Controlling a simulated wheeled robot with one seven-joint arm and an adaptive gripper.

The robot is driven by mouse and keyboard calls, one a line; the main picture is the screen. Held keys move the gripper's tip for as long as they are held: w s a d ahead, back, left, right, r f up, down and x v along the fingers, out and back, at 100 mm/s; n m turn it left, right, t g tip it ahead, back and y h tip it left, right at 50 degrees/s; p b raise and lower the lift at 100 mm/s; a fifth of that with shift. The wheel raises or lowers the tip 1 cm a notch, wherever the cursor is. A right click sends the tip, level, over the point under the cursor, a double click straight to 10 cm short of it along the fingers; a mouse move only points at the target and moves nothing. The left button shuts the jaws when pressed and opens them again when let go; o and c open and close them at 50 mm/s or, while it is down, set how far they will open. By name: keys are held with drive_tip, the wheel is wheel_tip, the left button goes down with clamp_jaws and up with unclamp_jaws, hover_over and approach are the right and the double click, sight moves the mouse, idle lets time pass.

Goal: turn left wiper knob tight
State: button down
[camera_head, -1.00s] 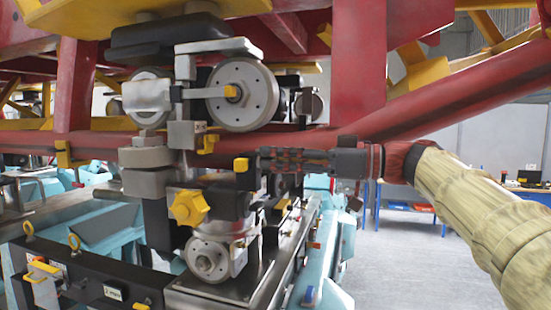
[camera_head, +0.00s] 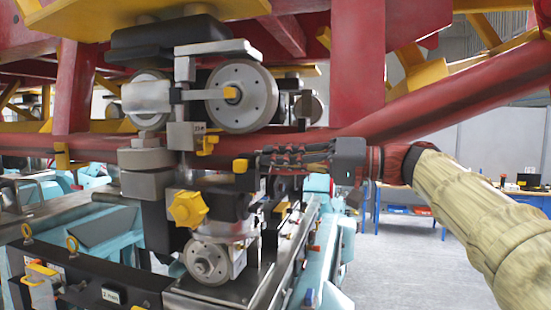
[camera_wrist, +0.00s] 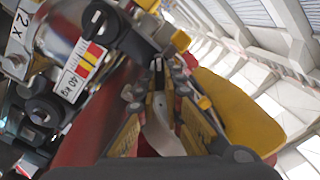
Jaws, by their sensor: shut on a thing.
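A small yellow knob (camera_head: 240,165) sits at the tip of my gripper (camera_head: 256,165) in the head view, beside the wheel assembly under the red rail. My gripper reaches in from the right, roughly level, with its fingers closed together at this knob. In the wrist view the fingers (camera_wrist: 160,68) run away from the camera and come together at their far end; a small yellow part (camera_wrist: 180,40) shows just beyond them. The fingers hide much of the contact, so how tight the knob is cannot be seen.
A second small yellow knob (camera_head: 207,145) is just left of the gripper tip. A yellow star-shaped knob (camera_head: 187,208) is below left. The red rail (camera_head: 300,140) runs close above my gripper. Open floor (camera_head: 400,260) lies to the right.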

drive_tip(key=shift+w+f+m+p, duration=0.15)
drive_tip(key=shift+m+p, duration=0.65)
drive_tip(key=shift+m, duration=1.4)
drive_tip(key=shift+f+m+p, duration=0.15)
drive_tip(key=shift+m+p, duration=0.6)
drive_tip(key=shift+m, duration=1.45)
drive_tip(key=shift+f, duration=0.1)
drive_tip(key=c, duration=2)
unclamp_jaws()
drive_tip(key=shift+o, duration=0.4)
drive_tip(key=shift+d, duration=0.15)
drive_tip(key=v, duration=1.1)
drive_tip(key=shift+d, duration=0.4)
